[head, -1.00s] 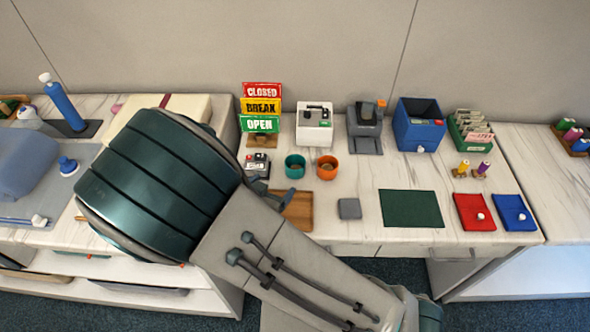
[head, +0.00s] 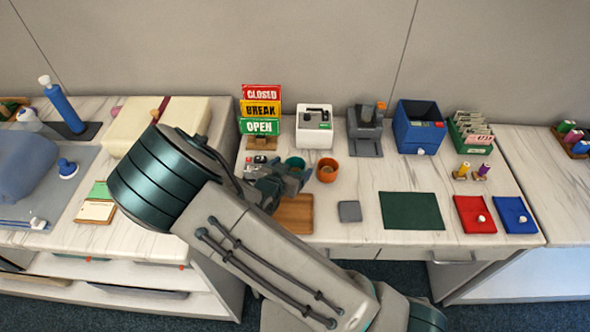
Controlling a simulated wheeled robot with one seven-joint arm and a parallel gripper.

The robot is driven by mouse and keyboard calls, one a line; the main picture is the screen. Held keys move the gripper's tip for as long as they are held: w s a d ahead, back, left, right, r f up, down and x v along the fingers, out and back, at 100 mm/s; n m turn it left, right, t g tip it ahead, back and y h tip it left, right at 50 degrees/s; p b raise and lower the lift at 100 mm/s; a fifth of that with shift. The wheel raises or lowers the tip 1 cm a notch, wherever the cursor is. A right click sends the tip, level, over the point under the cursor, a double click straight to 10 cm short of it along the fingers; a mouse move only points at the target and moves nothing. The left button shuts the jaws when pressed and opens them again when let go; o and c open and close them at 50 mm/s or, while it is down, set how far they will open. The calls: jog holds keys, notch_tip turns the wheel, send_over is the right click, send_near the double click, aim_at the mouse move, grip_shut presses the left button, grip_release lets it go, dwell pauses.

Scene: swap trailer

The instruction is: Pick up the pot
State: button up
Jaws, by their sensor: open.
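Two small round pots stand on the middle counter: a teal pot (head: 295,162) and an orange pot (head: 327,170) just right of it. My gripper (head: 290,180) is open and lies at the near-left side of the teal pot, low over the counter. It covers the lower part of the teal pot, and I cannot tell whether it touches it. The orange pot is in full view, a little right of the gripper. A wooden board (head: 296,214) lies just in front of the gripper, partly covered by my arm.
Behind the pots stand the sign stack (head: 261,110), a white box (head: 314,127) and a grey device (head: 366,130). A grey block (head: 349,211) and a dark green mat (head: 411,211) lie to the right. Bare counter shows right of the orange pot.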

jog(key=shift+x, duration=0.8)
jog(key=c, duration=1.1)
jog(key=shift+o, duration=0.2)
